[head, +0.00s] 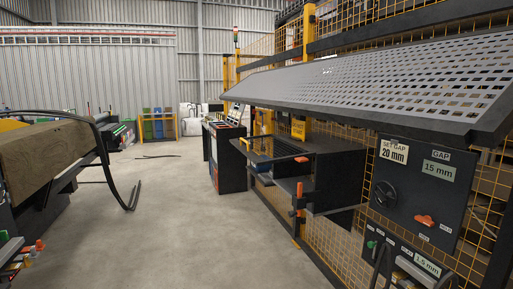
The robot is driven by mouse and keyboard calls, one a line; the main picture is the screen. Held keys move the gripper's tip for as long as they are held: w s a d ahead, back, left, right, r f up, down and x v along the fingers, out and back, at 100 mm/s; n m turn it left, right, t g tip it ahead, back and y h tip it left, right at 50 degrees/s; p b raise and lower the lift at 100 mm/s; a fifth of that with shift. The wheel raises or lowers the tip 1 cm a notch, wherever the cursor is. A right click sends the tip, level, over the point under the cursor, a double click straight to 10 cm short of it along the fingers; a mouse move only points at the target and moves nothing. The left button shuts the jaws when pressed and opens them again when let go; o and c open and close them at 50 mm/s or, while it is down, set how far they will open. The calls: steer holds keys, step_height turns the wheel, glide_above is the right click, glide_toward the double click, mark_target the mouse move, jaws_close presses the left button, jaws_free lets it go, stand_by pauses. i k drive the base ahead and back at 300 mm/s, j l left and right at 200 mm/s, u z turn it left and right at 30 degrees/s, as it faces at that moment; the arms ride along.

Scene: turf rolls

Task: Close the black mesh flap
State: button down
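The black mesh flap (400,82) is a large perforated panel in a dark frame at the upper right. It sticks out from the yellow mesh fence, sloping down towards its near lower edge, and stands raised over the control panels. A second, smaller flap-like dark frame with a see-through top (268,150) stands out below it, beside a black box with orange handles (299,195). I cannot tell whether it is also a mesh flap. My gripper is not in view.
A yellow mesh fence (320,226) runs along the right. Black control panels (422,193) with a knob, an orange lever and "GAP 15 mm" labels hang there. A brown block-like load (45,150) is at the left. The grey floor (175,225) between is clear.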

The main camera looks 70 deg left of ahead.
mark_target(255, 158)
steer(key=u, duration=0.95)
steer(key=i+u, duration=0.1)
steer(key=u, duration=0.85)
steer(key=i+l+u, duration=0.1)
steer(key=u, duration=0.4)
steer(key=k+z, duration=0.1)
steer(key=z, duration=0.35)
steer(key=k+z, duration=0.15)
steer(key=z, duration=0.3)
steer(key=k+z, duration=0.1)
steer(key=z, duration=0.3)
steer(key=k+l+z, duration=0.1)
steer(key=z, duration=0.35)
steer(key=k+l+z, duration=0.1)
steer(key=z, duration=0.35)
steer(key=k+l+z, duration=0.1)
steer(key=z, duration=0.35)
steer(key=k+j+z, duration=0.4)
steer(key=j, duration=0.25)
steer(key=k+j+z, duration=0.4)
steer(key=j, duration=0.2)
steer(key=k+j+z, duration=1.1)
steer(key=k, duration=0.4)
steer(key=k+z, duration=0.35)
steer(key=k, duration=0.35)
